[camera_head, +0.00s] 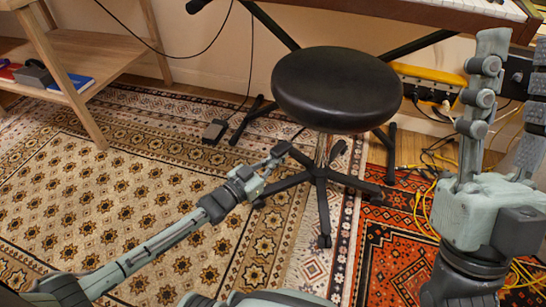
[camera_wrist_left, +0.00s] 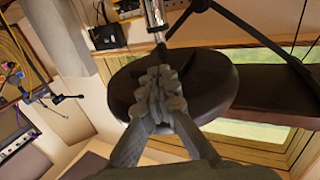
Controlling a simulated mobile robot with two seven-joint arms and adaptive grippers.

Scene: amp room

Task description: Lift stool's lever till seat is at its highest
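The stool has a round black seat (camera_head: 337,88), a chrome column (camera_head: 322,150) and a dark base with several legs (camera_head: 322,174). Its lever cannot be made out; the seat's underside is hidden in the head view. My left gripper (camera_head: 281,150) is just below the seat's left edge, left of the column and apart from it. In the left wrist view its fingers (camera_wrist_left: 160,80) are together in front of the dark seat (camera_wrist_left: 215,85), with nothing visible between them. My right gripper (camera_head: 512,75) points up at the right, open and empty, away from the stool.
A keyboard (camera_head: 465,12) on a black stand is behind the stool. A wooden shelf (camera_head: 95,50) stands at the left. A black pedal (camera_head: 214,131) lies on the patterned rug (camera_head: 120,170). Yellow cables (camera_head: 425,205) lie at the right. The rug at the left is clear.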

